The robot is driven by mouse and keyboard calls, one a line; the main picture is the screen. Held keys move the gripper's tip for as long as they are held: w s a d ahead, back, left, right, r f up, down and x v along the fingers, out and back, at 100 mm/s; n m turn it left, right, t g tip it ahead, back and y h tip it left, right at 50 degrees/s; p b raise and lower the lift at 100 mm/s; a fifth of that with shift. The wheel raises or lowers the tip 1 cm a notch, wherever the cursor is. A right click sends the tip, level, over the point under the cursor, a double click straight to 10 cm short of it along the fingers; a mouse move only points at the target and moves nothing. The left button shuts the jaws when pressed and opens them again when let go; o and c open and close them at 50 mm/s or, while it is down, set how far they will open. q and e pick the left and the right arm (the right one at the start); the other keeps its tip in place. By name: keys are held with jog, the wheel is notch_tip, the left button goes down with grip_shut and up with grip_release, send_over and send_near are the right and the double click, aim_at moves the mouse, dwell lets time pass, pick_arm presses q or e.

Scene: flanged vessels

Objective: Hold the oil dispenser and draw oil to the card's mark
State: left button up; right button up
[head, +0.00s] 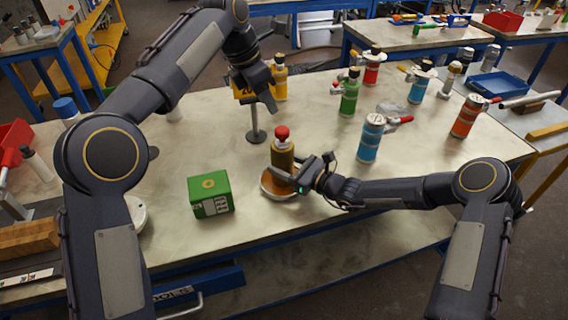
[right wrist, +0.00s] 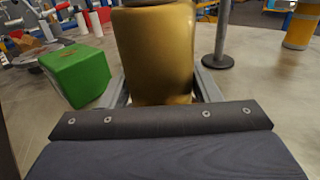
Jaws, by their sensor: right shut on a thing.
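The oil dispenser (head: 283,155), a golden-brown bottle with a red knob on top, stands upright over a shallow orange-and-white dish (head: 268,188). My right gripper (head: 292,180) is shut on its lower body; in the right wrist view the golden body (right wrist: 157,55) sits between the two fingers. My left gripper (head: 266,92) is above and behind the dispenser, apart from its red knob, in front of a yellow card (head: 240,86) on a grey stand (head: 256,134). Its fingertips are too small to tell open from shut. The card's mark is hidden.
A green box (head: 209,195) stands left of the dish and also shows in the right wrist view (right wrist: 78,74). Several coloured bottles stand at the right, including a blue one (head: 370,140) and a green one (head: 349,95). The table front near the dish is clear.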

aim_at(289, 140)
pick_arm(q)
jog(key=shift+o, duration=0.2)
jog(key=shift+o, duration=1.2)
jog(key=shift+f, duration=0.15)
jog(key=shift+o, duration=0.6)
notch_tip(289, 140, down, 10)
jog(key=a+m+g+h, duration=0.2)
jog(key=m+h, duration=0.1)
jog(key=h, duration=0.1)
jog(key=shift+s+r, duration=0.15)
jog(key=shift+r, duration=0.05)
jog(key=s+a+f+n+t+h, duration=0.1)
jog(key=a+t+h, duration=0.4)
jog(key=h, duration=0.5)
jog(key=shift+t, duration=0.4)
jog(key=x, duration=1.3)
jog(key=shift+s+f, duration=0.1)
jog(key=shift+f, duration=0.25)
